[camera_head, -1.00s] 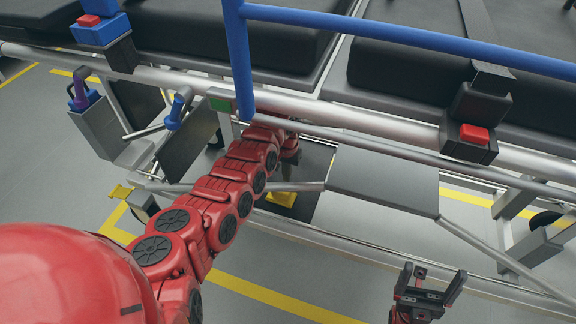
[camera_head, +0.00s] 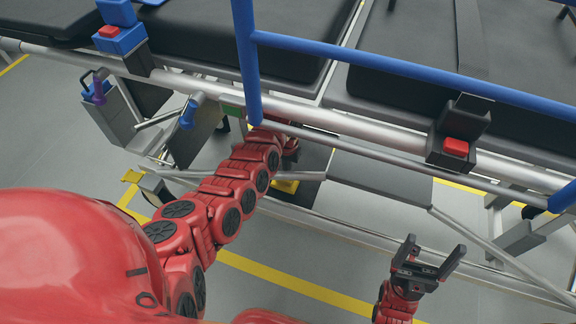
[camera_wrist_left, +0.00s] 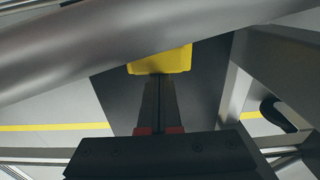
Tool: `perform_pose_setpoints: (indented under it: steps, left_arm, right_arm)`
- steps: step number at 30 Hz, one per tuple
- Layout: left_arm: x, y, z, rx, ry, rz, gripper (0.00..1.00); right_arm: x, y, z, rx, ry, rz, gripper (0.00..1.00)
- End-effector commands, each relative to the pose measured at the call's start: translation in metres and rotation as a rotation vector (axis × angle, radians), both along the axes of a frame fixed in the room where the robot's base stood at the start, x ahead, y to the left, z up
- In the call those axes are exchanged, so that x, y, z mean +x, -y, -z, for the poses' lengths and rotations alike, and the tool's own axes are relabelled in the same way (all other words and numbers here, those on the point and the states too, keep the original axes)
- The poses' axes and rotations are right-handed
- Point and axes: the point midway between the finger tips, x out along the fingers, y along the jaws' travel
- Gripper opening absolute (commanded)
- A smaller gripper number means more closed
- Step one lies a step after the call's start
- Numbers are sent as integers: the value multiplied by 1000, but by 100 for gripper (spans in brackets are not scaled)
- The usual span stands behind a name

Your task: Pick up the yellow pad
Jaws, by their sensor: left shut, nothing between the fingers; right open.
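The yellow pad (camera_head: 287,186) shows only in part in the head view, low under the stretcher, behind my left arm and a rail. In the left wrist view the yellow pad (camera_wrist_left: 163,62) lies just beyond the fingertips, its upper part hidden by a thick grey tube. My left gripper (camera_wrist_left: 158,82) is shut with nothing in it and points at the pad's near edge; I cannot tell if it touches. My right gripper (camera_head: 429,258) is open and empty, in front of the stretcher at the right, far from the pad.
The stretcher's silver side rail (camera_head: 350,122) and blue bar (camera_head: 400,69) run above my left arm. A grey panel (camera_head: 380,178) sits right of the pad. The floor in front (camera_head: 330,260) is clear.

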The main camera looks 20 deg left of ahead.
Motion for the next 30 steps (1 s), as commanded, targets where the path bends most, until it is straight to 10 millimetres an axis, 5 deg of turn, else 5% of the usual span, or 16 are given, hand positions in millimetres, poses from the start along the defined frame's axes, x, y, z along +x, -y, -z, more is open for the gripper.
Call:
perform_pose_setpoints:
  steps: [3, 18, 30]
  left_arm:
    - [-13, 1, -13, -4, -4, -3, 0]
    - [-79, -1, -10, -1, -3, -1, 0]
    - [-94, -3, -1, 1, -2, 0, 0]
  right_arm:
    - [1, 0, -37, 11, -7, -1, 85]
    - [4, 0, -135, 26, -20, -3, 85]
    - [4, 0, -143, 26, -20, -3, 85]
